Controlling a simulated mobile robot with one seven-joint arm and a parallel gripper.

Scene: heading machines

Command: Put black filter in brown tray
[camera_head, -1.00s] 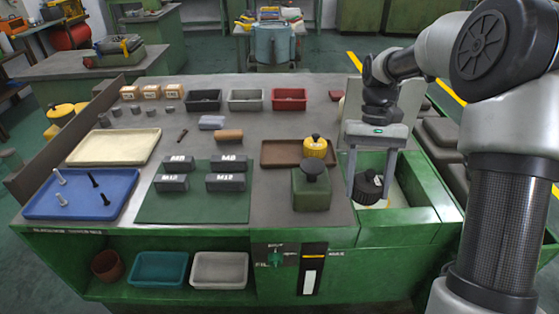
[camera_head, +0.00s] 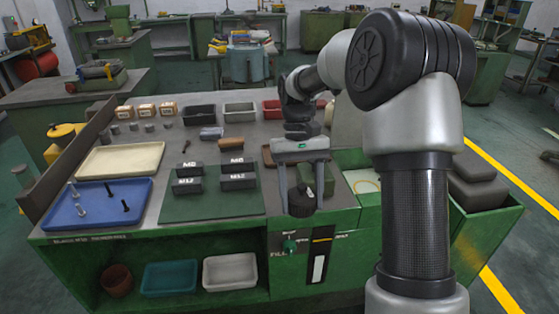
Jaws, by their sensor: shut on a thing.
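The black filter (camera_head: 301,204) hangs between the fingers of my gripper (camera_head: 300,196), which is shut on it. They are in front of the green canister (camera_head: 325,178), near the front edge of the bench. The brown tray (camera_head: 267,156) lies behind my gripper. Only its left end shows; the rest is hidden by my gripper. The yellow filter seen earlier on the tray is hidden now.
Dark labelled blocks (camera_head: 238,182) stand on a green mat (camera_head: 213,207) left of my gripper. A blue tray (camera_head: 97,207) with bolts and a cream tray (camera_head: 120,160) lie further left. An open green bin (camera_head: 369,198) is to the right.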

